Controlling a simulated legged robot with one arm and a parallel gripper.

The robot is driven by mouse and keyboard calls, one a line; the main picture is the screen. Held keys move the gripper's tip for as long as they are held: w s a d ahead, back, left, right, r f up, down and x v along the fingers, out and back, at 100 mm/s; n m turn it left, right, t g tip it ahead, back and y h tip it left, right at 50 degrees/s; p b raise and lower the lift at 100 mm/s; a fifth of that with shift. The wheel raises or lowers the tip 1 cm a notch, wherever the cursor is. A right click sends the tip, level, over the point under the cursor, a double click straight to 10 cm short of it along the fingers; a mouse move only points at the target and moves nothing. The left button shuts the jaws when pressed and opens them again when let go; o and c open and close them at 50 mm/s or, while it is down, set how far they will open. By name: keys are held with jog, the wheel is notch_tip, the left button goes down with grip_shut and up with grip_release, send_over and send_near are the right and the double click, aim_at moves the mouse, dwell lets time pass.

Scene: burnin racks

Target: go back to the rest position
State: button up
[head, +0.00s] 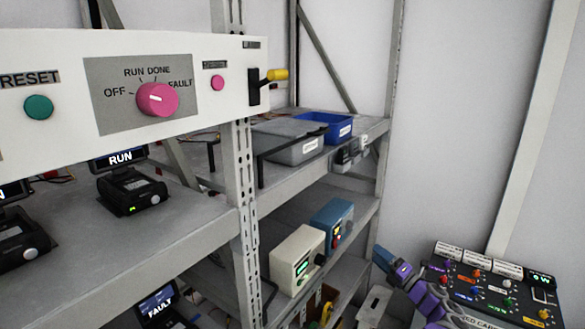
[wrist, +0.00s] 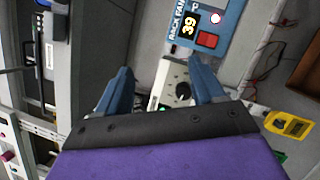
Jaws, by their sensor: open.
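My gripper (wrist: 161,66) is open in the wrist view, with its two blue fingers spread apart and nothing held between them. Beyond the fingers is a cream box with a black knob (wrist: 182,92), partly hidden by my gripper; I cannot tell the gap to it. In the head view my purple arm shows at the lower right, with my gripper (head: 384,258) at its end, right of the rack's lower shelf. The finger opening is too small to read there.
A blue box (wrist: 205,30) shows "39" and a red button. In the head view, a white panel (head: 60,75) with a pink knob (head: 157,99) spans the upper left. Grey (head: 290,142) and blue bins (head: 335,127) sit on the rack. A black control panel (head: 490,290) is lower right.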

jog(key=w+r+m+t+h+b, duration=0.2)
jog(key=w+r+m+h, duration=0.3)
jog(key=m, duration=0.5)
jog(key=w+r+m+t+h+b, duration=0.1)
jog(key=w+r+m+h+b, duration=0.2)
jog(key=m+h, duration=0.5)
jog(key=s+a+m+g+y+b, duration=0.25)
jog(key=s+a+m+g, duration=0.45)
jog(key=s+a, duration=0.7)
jog(key=s+a+f+m+g+b, duration=0.1)
jog(key=s+f+g, duration=0.2)
jog(key=s, duration=1.5)
jog(key=s+a+f+m+g+h+b, duration=0.1)
jog(key=s+f+g, duration=0.3)
jog(key=s, duration=1.5)
jog(key=s+a+f+m+g+b, duration=0.1)
jog(key=s+g, duration=0.6)
jog(key=s, duration=1.1)
notch_tip(320, 180, down, 3)
jog(key=shift+s+a+r+m+b, duration=0.15)
jog(key=shift+m+b, duration=0.55)
jog(key=shift+m, duration=0.2)
jog(key=shift+h, duration=0.25)
